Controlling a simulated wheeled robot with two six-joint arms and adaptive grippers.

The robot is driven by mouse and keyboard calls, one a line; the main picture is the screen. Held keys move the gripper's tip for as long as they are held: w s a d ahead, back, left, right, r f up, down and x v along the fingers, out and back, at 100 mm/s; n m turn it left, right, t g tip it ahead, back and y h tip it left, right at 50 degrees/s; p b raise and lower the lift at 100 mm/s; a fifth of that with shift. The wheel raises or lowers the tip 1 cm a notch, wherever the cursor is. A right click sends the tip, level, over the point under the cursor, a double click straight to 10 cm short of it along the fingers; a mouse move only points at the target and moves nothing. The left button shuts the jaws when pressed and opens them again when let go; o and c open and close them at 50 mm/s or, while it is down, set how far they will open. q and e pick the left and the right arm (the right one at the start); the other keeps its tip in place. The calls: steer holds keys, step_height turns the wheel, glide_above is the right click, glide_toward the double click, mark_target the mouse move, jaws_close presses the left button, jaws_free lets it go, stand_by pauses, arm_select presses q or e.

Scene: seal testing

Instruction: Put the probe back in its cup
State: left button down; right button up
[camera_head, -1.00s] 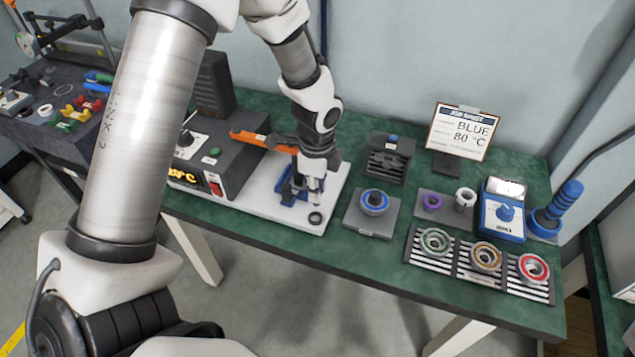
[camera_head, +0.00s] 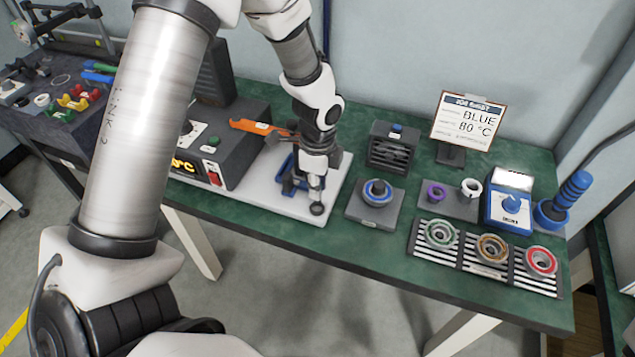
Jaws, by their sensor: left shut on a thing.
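My left gripper (camera_head: 316,170) points down over the front right of the white base plate (camera_head: 262,196). It is shut on the slim pale grey probe (camera_head: 316,188), which hangs roughly upright below the fingers. The small dark cup (camera_head: 317,209) stands on the plate right under the probe. The probe's lower end meets the cup's top in the picture and covers its hole; I cannot tell how deep it sits. My right gripper is not in view.
A blue clamp-like part (camera_head: 290,180) stands close left of the gripper, with an orange-handled tool (camera_head: 256,127) behind. A grey block with a blue ring (camera_head: 374,208) is to the right. Further right are ring seals on a slatted rack (camera_head: 466,252) and a blue meter (camera_head: 509,210).

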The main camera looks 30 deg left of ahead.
arm_select(q)
steer(key=shift+p, duration=0.4)
stand_by(0.5)
steer(key=shift+f, duration=0.1)
stand_by(0.3)
steer(key=shift+f+b, duration=0.6)
steer(key=shift+f, duration=0.45)
steer(key=shift+f, duration=0.65)
steer(key=c, duration=1)
jaws_free()
steer(key=shift+r, duration=0.1)
